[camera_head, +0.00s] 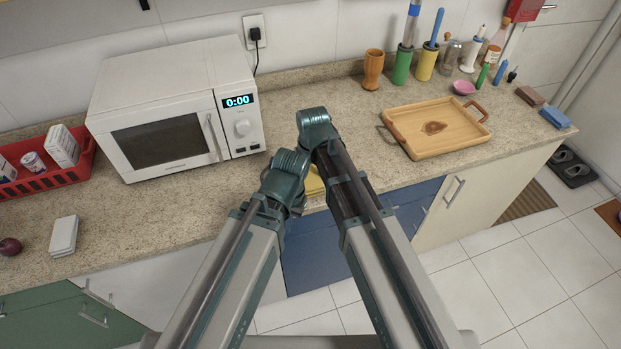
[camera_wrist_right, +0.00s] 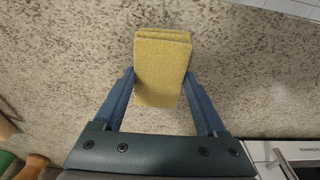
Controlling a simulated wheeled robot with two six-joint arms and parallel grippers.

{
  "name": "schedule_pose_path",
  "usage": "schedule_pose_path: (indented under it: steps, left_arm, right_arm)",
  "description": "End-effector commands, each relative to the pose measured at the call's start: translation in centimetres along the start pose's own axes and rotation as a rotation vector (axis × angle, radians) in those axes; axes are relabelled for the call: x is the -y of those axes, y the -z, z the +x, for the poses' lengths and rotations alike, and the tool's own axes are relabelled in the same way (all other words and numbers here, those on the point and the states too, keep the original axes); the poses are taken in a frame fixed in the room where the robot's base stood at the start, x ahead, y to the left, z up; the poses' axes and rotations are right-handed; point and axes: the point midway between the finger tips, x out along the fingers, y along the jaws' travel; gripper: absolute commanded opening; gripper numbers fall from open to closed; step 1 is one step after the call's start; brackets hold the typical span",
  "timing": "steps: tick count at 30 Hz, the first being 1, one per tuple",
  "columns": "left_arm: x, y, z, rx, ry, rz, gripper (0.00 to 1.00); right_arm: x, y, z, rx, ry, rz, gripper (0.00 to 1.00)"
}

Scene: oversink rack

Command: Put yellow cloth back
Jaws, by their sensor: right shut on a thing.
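The yellow cloth (camera_wrist_right: 162,68) is folded in layers and sits between the fingers of my right gripper (camera_wrist_right: 160,76), which is shut on it in the right wrist view. Both fingers press its sides, over the speckled counter. I cannot tell whether the cloth touches the counter. In the head view only a small yellow part of the cloth (camera_head: 314,184) shows between my two arms, near the counter's front edge; the arm links hide the rest and the right fingers. My left arm comes in from the left, but its gripper is not visible.
A white microwave (camera_head: 165,140) stands left on the counter. A red basket (camera_head: 75,165) and a pale box (camera_head: 63,236) lie further left. A wooden tray (camera_head: 455,142) is right, with cups and bottles behind it. Bare counter (camera_head: 290,105) lies between microwave and tray.

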Motion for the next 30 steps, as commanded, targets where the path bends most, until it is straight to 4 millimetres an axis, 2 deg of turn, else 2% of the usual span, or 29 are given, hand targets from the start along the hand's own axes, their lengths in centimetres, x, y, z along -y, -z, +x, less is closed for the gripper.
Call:
schedule_pose_path:
  steps: [7, 8, 12, 23, 30]
  left_arm:
    - [0.0, 0.0, 0.1, 0.000, 0.000, 0.000, 0.00]
    - [0.0, 0.0, 0.0, 0.000, 0.000, 0.000, 0.00]
    - [0.0, 0.0, 0.0, 0.000, 0.000, 0.000, 0.00]
    - [0.0, 0.0, -0.4, 0.000, 0.000, 0.000, 0.00]
    - [0.2, -0.1, -2.4, 0.000, 0.000, 0.000, 0.00]
  right_arm:
    - [0.0, -0.1, 0.1, 0.002, 0.000, 0.000, 0.29]
    - [0.0, -0.1, 0.0, 0.002, 0.000, 0.000, 0.77]
    - [0.0, 0.0, 0.0, 0.002, 0.000, 0.000, 1.00]
    - [0.0, 0.0, -0.4, 0.002, 0.000, 0.000, 1.00]
    - [0.0, 0.0, -2.4, 0.001, 0.000, 0.000, 1.00]
